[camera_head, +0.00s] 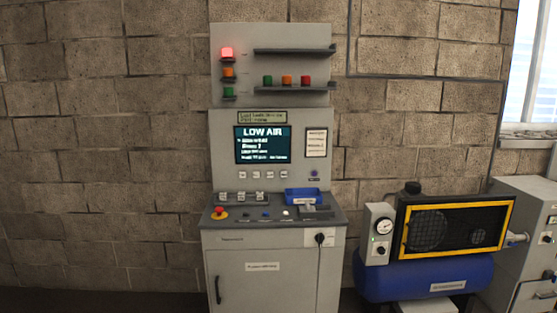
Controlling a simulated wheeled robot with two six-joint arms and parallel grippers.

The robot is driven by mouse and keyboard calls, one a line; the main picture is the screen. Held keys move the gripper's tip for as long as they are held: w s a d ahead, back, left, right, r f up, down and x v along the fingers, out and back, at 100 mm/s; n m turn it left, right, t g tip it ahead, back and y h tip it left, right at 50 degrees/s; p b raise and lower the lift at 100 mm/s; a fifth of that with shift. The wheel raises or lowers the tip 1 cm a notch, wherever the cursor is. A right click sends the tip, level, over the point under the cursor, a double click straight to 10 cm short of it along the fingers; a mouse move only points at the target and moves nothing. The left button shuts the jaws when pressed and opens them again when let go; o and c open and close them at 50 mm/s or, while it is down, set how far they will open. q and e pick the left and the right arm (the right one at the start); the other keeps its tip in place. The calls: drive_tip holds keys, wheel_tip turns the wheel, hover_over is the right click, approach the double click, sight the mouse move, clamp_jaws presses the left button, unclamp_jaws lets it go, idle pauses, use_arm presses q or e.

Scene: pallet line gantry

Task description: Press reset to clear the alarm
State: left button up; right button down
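A grey control console (225,155) stands against the wall in the middle of the view. Its screen (262,144) reads "LOW AIR" above smaller lines of text. A red lamp (227,53) is lit at the top left of the panel, above an orange lamp (228,72) and a green one (228,91). I cannot read which is reset. Neither gripper is in view.
A blue open tray (303,196) sits on the desk's right side. A compressor with a blue tank (425,279) and yellow-framed guard (458,198) stands right of the console, beside a grey cabinet (530,196). The wall left of the console is clear.

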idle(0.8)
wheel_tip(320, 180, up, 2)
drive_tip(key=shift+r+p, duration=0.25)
drive_tip(key=shift+p, duration=1)
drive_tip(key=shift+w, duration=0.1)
